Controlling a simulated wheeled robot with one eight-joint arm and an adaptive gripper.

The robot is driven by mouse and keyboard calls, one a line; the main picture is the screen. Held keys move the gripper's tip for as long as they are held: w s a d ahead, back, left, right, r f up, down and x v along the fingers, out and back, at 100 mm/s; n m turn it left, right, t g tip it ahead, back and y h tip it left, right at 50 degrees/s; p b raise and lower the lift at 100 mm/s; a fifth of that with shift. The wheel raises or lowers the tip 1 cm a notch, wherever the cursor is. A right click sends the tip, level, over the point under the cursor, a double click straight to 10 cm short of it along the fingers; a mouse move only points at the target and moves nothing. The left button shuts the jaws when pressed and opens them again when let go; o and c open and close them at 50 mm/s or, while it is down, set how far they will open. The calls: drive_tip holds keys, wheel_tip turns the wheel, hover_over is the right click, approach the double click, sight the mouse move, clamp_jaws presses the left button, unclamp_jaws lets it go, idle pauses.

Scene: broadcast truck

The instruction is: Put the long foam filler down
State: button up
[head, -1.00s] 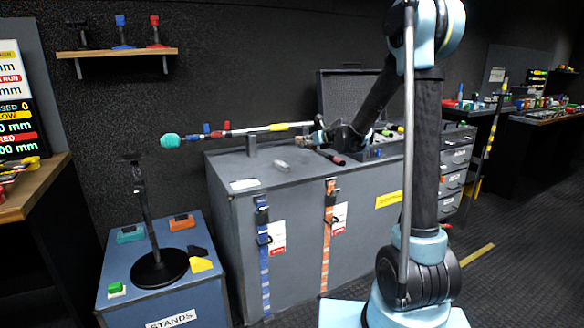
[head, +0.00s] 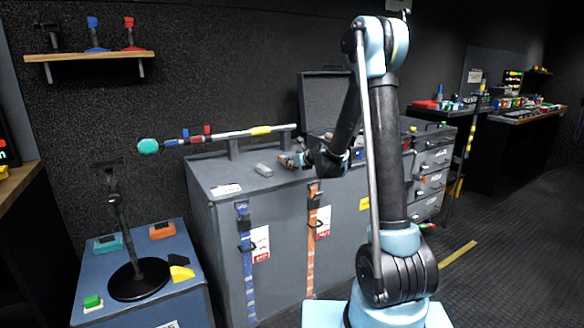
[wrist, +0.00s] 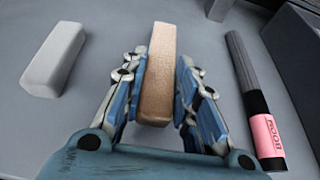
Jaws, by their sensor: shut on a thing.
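My gripper (wrist: 160,95) is shut on a long tan block, the foam filler (wrist: 158,70). The block stands lengthwise between the two fingers and its far end sticks out beyond them. In the head view, my gripper (head: 292,160) is low over the top of the grey case (head: 222,178), close to its surface. I cannot tell whether the filler touches that top. A shorter pale grey block (wrist: 55,60) lies to the left of the gripper; it also shows in the head view (head: 263,170).
A black tube with a pink label (wrist: 262,125) lies right of the gripper. A boom pole (head: 228,134) rests on uprights behind it. An open lid (head: 325,100) stands at the back.

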drive_tip(key=shift+f, duration=0.65)
drive_tip(key=o, duration=0.7)
drive_tip(key=shift+s, duration=0.1)
drive_tip(key=s+d+r+n+g+h, duration=0.1)
drive_tip(key=s+d+r+n, duration=0.3)
drive_tip(key=s, duration=0.5)
drive_tip(key=s+d+r+n+g, duration=0.1)
drive_tip(key=s+d+n, duration=0.4)
drive_tip(key=s, duration=0.4)
drive_tip(key=s+d+f+n+g+h, duration=0.2)
drive_tip(key=s+d+n, duration=0.3)
drive_tip(key=s, duration=0.6)
drive_tip(key=s+d+f+n+g+h, duration=0.2)
drive_tip(key=s+d+n, duration=0.4)
drive_tip(key=s, duration=0.5)
drive_tip(key=s+d+f+n+g+h, duration=0.2)
drive_tip(key=s+d+n, duration=0.4)
drive_tip(key=s+n, duration=0.3)
wheel_tip(320, 180, down, 2)
drive_tip(key=s+g, duration=0.1)
drive_tip(key=s, duration=0.1)
drive_tip(key=shift+s+d, duration=0.25)
drive_tip(key=shift+s, duration=0.15)
